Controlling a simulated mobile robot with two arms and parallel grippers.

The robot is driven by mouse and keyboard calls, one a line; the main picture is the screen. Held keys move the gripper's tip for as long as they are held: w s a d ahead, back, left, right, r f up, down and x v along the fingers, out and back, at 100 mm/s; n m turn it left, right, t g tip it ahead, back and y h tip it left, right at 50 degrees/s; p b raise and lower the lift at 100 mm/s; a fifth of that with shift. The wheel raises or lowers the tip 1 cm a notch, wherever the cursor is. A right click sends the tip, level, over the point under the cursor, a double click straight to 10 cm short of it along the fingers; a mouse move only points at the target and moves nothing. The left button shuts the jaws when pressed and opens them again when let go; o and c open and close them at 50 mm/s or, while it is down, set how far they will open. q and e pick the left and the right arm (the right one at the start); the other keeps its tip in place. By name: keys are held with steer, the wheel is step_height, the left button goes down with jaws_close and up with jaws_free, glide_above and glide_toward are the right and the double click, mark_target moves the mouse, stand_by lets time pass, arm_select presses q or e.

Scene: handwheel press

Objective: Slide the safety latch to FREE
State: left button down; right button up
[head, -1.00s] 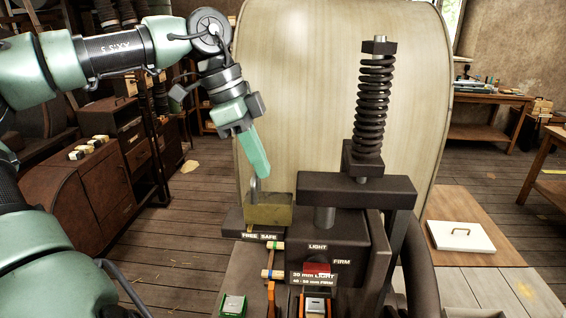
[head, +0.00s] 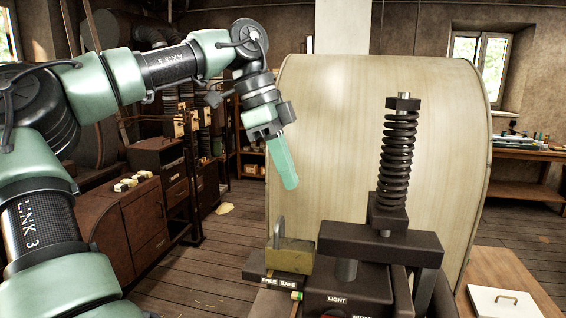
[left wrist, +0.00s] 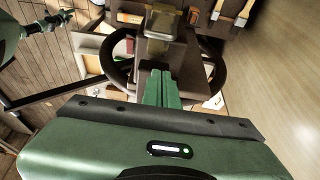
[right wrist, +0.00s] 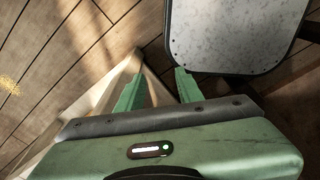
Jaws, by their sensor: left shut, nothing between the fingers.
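The safety latch is a brass-coloured block (head: 291,257) with an upright grey handle (head: 278,232). It sits at the right part of a dark base with the FREE and SAFE labels (head: 279,282), FREE on the left. My left gripper (head: 291,186) is shut and empty, its tips above the latch and apart from it. The left wrist view shows its closed fingers (left wrist: 161,76) with the brass block (left wrist: 160,30) beyond them. My right gripper (right wrist: 158,90) is open and empty in the right wrist view; it is out of the head view.
The dark press (head: 380,238) with its coiled spring (head: 397,150) stands just right of the latch. A large pale curved panel (head: 340,130) rises behind. Left of the latch is open room over the floor. A grey-topped surface (right wrist: 235,35) is near my right gripper.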

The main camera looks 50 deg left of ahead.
arm_select(q)
steer(key=shift+s+r, duration=0.15)
steer(key=shift+r, duration=1.45)
arm_select(e)
steer(key=shift+d+f, duration=0.4)
steer(key=shift+d, duration=0.15)
